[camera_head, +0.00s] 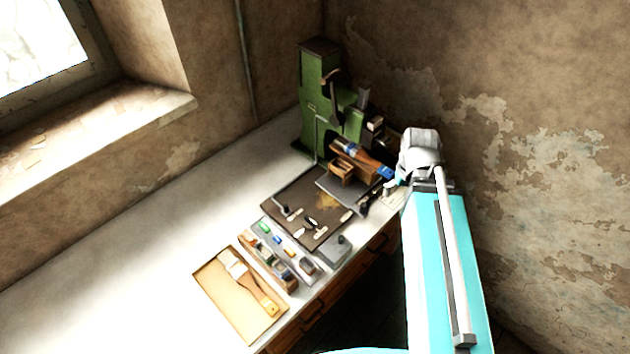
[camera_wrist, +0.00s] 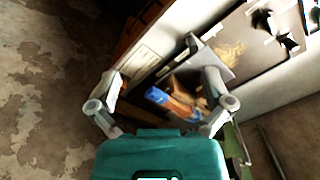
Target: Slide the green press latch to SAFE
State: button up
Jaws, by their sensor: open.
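The green press (camera_head: 318,105) stands upright at the back end of the bench, with a dark lever on its front. I cannot pick out the latch or its setting in either view. In the wrist view a sliver of green, probably the press (camera_wrist: 234,143), shows at lower right, partly behind my gripper. My gripper (camera_wrist: 162,78) is open, its two grey fingers spread wide with nothing held. It is above the bench's right edge, right of the press in the head view, where my arm hides the fingers in part.
A wooden holder (camera_head: 342,173) with a blue-and-orange tool (camera_head: 362,156) stands before the press; the tool shows between my fingers in the wrist view (camera_wrist: 172,100). A dark mat (camera_head: 300,190) with small parts and a brush tray (camera_head: 215,290) lie nearer. The bench's left side is clear.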

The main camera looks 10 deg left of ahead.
jog(key=shift+s+d+f+m+b, duration=0.3)
jog(key=shift+s+d+f+m, duration=0.25)
jog(key=shift+s+m, duration=0.2)
jog(key=shift+a, duration=0.1)
jog(key=c, duration=0.6)
